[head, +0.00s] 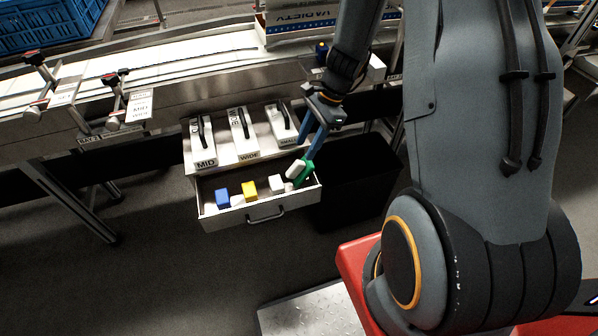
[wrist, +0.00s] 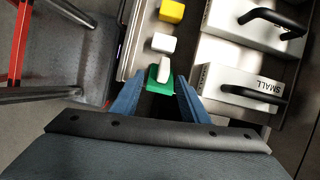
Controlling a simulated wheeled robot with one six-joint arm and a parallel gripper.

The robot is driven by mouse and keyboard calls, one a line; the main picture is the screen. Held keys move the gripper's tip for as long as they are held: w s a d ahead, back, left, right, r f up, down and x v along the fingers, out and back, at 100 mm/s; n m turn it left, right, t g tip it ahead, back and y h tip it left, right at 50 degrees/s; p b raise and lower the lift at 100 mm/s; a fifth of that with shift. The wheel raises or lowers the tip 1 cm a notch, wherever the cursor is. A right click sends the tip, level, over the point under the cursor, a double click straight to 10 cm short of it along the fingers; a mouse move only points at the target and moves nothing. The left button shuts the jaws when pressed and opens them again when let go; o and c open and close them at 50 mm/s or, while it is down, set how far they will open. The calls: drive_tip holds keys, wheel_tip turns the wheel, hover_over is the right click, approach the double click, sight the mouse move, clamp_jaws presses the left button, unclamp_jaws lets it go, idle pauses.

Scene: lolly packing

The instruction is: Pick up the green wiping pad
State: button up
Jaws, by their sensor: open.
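The green wiping pad (head: 307,172) is at the right end of an open drawer (head: 262,212), with a pale piece at its side. In the wrist view the green pad (wrist: 160,84) has a whitish grip on top. My gripper (head: 308,150) reaches down over the drawer's right end, close to the pad. In the wrist view my gripper (wrist: 156,88) is open, with one blue finger to each side of the pad's near part. I cannot tell whether the fingers touch it. The lower part of the pad is hidden.
A blue block (head: 222,198), a yellow block (head: 249,190) and a white block (head: 277,183) lie in the same drawer. Behind it stand labelled holders with black handles, marked MID (head: 205,150), WIDE (head: 243,140) and SMALL (head: 284,130). A black bin (head: 352,190) stands right of the drawer.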

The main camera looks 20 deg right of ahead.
sight(300, 162)
drive_tip(key=shift+w+d+f+m, duration=0.1)
drive_tip(key=shift+w+f+m, duration=0.2)
drive_tip(key=shift+f, duration=0.2)
drive_tip(key=shift+w+d+f+m, duration=0.15)
drive_tip(key=shift+f+m, duration=0.15)
drive_tip(key=shift+f, duration=0.2)
drive_tip(key=shift+p+x, duration=0.4)
drive_tip(key=shift+x, duration=3.4)
clamp_jaws()
